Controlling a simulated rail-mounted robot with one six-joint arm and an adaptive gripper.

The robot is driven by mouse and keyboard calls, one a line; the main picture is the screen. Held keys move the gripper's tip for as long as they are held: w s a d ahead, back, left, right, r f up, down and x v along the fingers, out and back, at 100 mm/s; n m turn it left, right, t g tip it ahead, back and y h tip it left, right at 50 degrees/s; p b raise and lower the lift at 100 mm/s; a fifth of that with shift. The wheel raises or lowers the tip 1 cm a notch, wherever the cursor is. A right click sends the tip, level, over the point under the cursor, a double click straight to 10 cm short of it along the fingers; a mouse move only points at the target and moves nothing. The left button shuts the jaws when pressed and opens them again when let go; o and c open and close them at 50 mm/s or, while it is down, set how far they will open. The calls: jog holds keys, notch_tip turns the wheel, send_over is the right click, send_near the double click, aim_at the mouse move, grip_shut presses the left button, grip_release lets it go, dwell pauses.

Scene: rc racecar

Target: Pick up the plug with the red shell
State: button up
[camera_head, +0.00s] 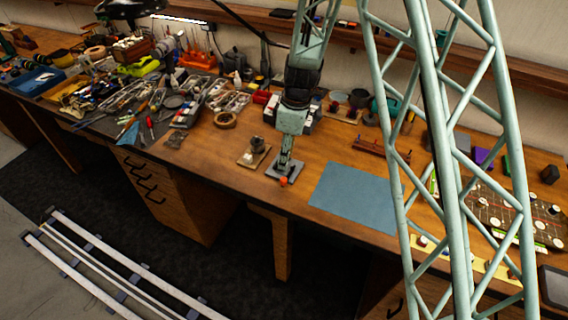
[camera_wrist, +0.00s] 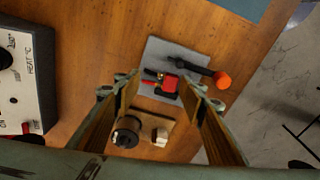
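The plug with the red shell (camera_wrist: 168,84) lies on a small grey pad (camera_wrist: 160,50) in the wrist view, beside a black bar (camera_wrist: 190,66) with an orange end (camera_wrist: 222,80). My gripper (camera_wrist: 161,82) is open, pointing down, and the red plug shows between its fingertips with nothing held. In the head view my gripper (camera_head: 285,160) is above the grey pad (camera_head: 294,170) near the table's front edge. The orange end (camera_head: 283,181) shows there, but my gripper hides the plug. How far the fingertips are above the plug is hard to tell.
A wooden block (camera_head: 246,159) with a metal cylinder (camera_head: 257,144) stands just left of the pad. A blue mat (camera_head: 352,195) lies to the right. A white box with a HEAT dial (camera_wrist: 22,75) is at the wrist view's left. Tools clutter the table's left side.

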jog(key=shift+f, duration=0.65)
jog(key=shift+c, duration=0.4)
jog(key=shift+c, duration=1.2)
jog(key=shift+r, duration=0.25)
jog(key=shift+a+r, duration=0.1)
jog(key=shift+r, duration=1.35)
jog(key=shift+s+r, duration=0.15)
jog(key=s+d+b, duration=0.1)
jog(key=s, duration=0.4)
jog(key=s+d+r+b, duration=0.1)
jog(key=s+d, duration=0.1)
jog(key=s, duration=0.3)
jog(key=s+d+b, duration=0.1)
jog(key=s, duration=0.4)
jog(key=shift+d+r, duration=0.2)
jog(key=shift+d, duration=0.05)
